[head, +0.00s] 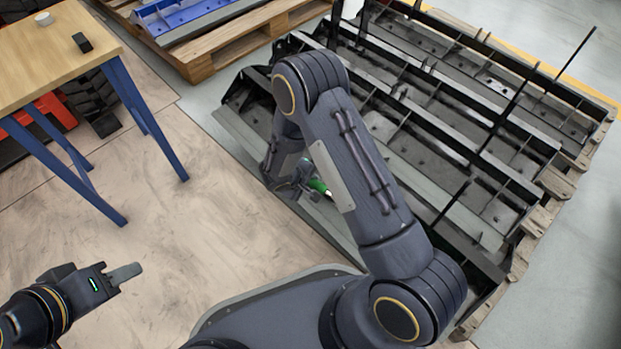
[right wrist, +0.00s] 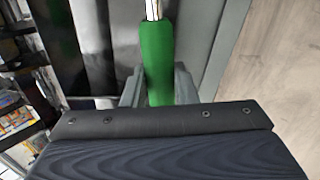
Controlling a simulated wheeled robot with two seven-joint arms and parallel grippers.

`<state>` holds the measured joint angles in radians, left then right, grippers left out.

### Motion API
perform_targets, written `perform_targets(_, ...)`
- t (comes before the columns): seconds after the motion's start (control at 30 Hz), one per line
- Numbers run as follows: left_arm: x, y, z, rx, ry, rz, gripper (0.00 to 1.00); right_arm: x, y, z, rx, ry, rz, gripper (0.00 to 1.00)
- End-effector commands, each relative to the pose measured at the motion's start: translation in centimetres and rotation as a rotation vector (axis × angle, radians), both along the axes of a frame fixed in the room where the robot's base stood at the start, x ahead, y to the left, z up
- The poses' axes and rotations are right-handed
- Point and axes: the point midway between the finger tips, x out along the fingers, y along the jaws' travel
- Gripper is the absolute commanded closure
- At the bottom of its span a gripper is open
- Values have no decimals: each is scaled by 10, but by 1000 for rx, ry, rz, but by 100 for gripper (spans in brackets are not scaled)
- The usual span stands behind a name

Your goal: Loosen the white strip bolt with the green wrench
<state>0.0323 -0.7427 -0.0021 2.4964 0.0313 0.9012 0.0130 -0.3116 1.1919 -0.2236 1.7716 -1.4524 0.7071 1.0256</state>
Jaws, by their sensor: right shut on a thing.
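The green wrench (head: 318,187) shows in the head view as a short green length beside the near edge of the dark carriers, partly covered by my right arm. In the right wrist view its green handle (right wrist: 157,58) stands between the fingers of my right gripper (right wrist: 158,88), with a bit of metal shaft above it. My right gripper is shut on the handle; it also shows in the head view (head: 306,182). The wrench's working end is out of view. I cannot make out the white strip bolt. My left gripper (head: 124,273) is seen edge-on, away from the carriers, with nothing visible in it.
Dark metal carriers (head: 430,130) with upright ribs and thin posts lie on a wooden pallet (head: 560,185) at the right. A wooden table (head: 45,60) with blue legs stands at the upper left. Another pallet (head: 225,45) is behind. Floor between table and carriers is clear.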

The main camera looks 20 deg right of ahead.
Motion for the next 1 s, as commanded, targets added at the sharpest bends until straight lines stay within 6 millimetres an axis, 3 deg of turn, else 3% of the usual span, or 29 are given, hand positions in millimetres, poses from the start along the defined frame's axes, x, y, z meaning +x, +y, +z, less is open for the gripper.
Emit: perform_targets(1.0,0,0,0,0,0,0,64,-10,14,-5,-16,37,118,100)
